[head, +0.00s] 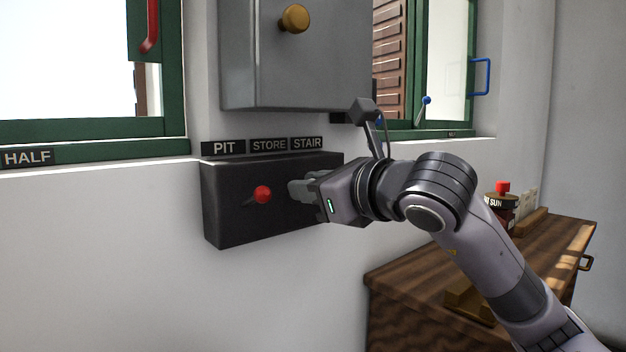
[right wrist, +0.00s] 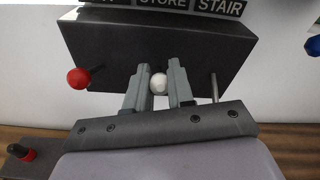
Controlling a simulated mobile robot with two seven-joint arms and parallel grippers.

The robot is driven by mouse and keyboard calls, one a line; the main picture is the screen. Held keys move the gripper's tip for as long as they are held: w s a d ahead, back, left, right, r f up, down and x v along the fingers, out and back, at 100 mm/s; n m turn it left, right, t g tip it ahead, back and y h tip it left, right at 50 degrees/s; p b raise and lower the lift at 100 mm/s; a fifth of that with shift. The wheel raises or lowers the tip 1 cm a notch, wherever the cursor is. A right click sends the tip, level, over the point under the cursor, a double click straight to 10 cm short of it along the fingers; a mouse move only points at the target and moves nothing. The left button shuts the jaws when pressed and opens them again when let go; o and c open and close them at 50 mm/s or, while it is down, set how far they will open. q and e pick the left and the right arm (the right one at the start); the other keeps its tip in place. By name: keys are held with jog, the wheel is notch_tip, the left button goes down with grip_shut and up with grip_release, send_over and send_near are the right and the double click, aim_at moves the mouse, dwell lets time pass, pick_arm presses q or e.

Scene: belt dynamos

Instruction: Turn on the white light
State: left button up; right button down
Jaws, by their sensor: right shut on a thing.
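A black switch box (head: 228,215) is mounted on the wall under the labels PIT (head: 223,148), STORE (head: 269,145) and STAIR (head: 307,143). A red-knobbed lever (head: 263,194) sticks out of its left part and also shows in the right wrist view (right wrist: 78,78). My right gripper (head: 300,190) is at the box, right of the red knob. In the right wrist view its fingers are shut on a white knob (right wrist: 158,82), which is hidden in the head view. A thin metal rod (right wrist: 214,88) stands right of the fingers; its end is hidden. My left gripper is not in view.
A grey cabinet (head: 285,60) with a brass knob hangs above the box. Green-framed windows flank it, the right one with a blue-knobbed lever (head: 426,101). A wooden bench (head: 400,285) stands lower right. The wall below the box is clear.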

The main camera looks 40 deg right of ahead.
dwell(0.3)
jog(key=c, duration=1)
grip_release()
jog(key=shift+c, duration=0.2)
jog(key=shift+s, duration=0.1)
jog(key=s+r+b, duration=0.1)
jog(key=s, duration=0.6)
jog(key=shift+d, duration=0.2)
jog(key=shift+w, duration=0.1)
